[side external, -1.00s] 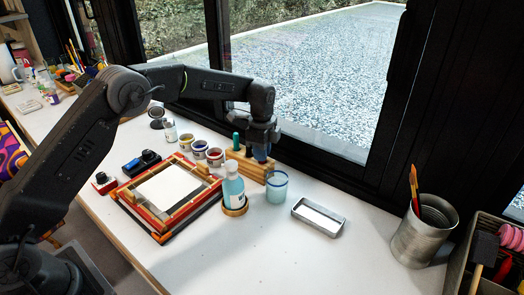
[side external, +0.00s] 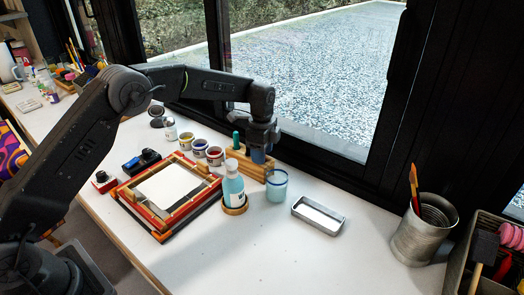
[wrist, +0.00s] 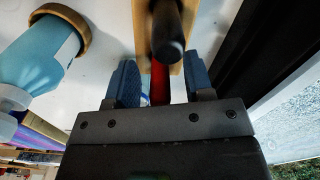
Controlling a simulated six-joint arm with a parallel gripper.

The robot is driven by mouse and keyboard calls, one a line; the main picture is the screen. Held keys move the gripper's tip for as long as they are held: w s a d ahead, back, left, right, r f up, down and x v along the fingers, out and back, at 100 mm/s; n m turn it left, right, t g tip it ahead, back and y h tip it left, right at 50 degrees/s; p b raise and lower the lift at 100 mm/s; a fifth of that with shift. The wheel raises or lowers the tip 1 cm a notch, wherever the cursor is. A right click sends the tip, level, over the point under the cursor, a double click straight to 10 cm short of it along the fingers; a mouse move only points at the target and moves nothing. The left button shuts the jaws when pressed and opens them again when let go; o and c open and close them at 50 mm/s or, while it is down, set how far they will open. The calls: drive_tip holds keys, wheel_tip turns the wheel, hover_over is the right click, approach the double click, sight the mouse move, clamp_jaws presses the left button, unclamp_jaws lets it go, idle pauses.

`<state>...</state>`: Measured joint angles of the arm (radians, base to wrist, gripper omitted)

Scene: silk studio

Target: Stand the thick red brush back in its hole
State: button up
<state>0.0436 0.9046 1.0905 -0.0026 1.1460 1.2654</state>
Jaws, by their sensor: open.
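My gripper (side external: 259,156) is low over the back of the wooden brush block (side external: 243,164), beside the window. In the wrist view its two blue fingers (wrist: 160,84) are apart. A red shaft (wrist: 160,82), which looks like the thick red brush, shows between them with a gap on each side. Its lower end is hidden by my gripper and by a dark round-ended handle, so I cannot tell how it sits in its hole. This dark handle (wrist: 168,38) rises in front of the block (wrist: 141,30). In the side view a green handle (side external: 236,139) stands in the block, left of my gripper.
A glass with a blue rim (side external: 276,189) and a light-blue bottle (side external: 233,188) stand close in front of the block. Paint jars (side external: 215,157) are to its left. A metal tray (side external: 319,216) lies to the right, with clear table beyond it.

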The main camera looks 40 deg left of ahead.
drive_tip(key=shift+r, duration=0.1)
wheel_tip(320, 180, up, 14)
drive_tip(key=shift+f, duration=0.2)
idle(0.5)
